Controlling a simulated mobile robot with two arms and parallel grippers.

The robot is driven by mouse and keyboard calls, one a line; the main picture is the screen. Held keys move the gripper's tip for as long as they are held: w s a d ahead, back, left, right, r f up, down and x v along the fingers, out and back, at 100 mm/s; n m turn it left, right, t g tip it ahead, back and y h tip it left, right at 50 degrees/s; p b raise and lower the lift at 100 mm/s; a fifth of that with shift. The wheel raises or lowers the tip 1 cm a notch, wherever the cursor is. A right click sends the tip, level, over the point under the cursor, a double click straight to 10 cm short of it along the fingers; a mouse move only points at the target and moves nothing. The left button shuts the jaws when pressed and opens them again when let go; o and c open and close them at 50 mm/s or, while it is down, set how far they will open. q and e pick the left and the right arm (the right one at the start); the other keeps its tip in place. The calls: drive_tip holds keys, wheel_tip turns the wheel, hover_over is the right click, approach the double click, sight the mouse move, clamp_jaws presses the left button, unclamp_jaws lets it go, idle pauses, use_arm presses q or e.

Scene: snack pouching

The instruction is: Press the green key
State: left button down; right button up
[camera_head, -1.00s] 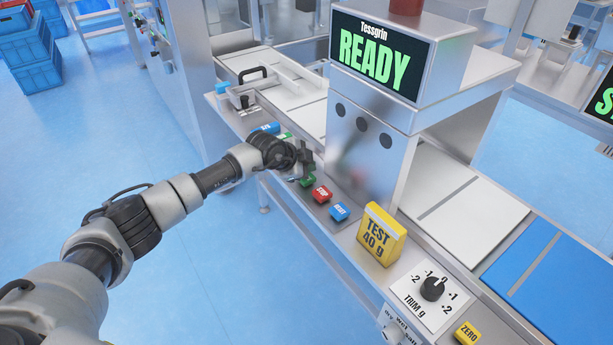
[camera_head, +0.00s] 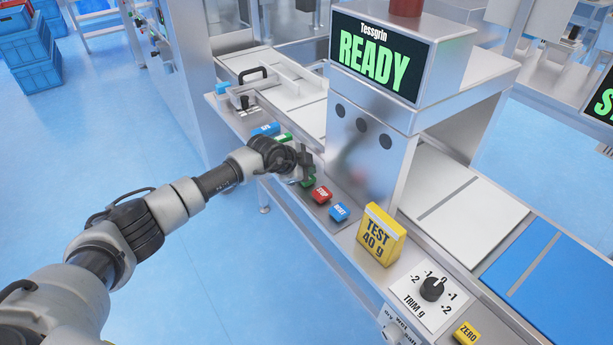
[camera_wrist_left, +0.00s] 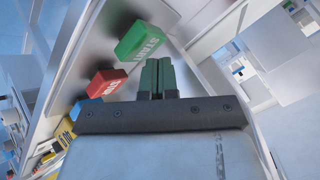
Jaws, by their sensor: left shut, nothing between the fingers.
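The green key (camera_head: 308,182) is on the sloped front panel beside the red STOP key, partly hidden by my left gripper in the head view. In the left wrist view the green key (camera_wrist_left: 139,40) shows with white lettering, just ahead and left of the fingertips. My left gripper (camera_head: 306,160) is over the panel near this key. Its fingers (camera_wrist_left: 158,64) are shut together with nothing between them. My right gripper is out of view.
A red STOP key (camera_head: 321,194) and a blue key (camera_head: 339,211) sit beside the green one. Another green key (camera_head: 284,137) and a blue key (camera_head: 265,129) lie farther up the panel. The screen (camera_head: 380,58) reads READY. A yellow TEST block (camera_head: 381,235) stands nearer.

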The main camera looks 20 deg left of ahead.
use_arm(q)
drive_tip(key=shift+f, duration=0.55)
idle(0.8)
drive_tip(key=shift+r, duration=0.1)
drive_tip(key=shift+r+p, duration=0.85)
drive_tip(key=shift+p, duration=0.25)
wheel_tip(320, 180, up, 5)
drive_tip(key=p, duration=0.6)
drive_tip(key=shift+r, duration=0.1)
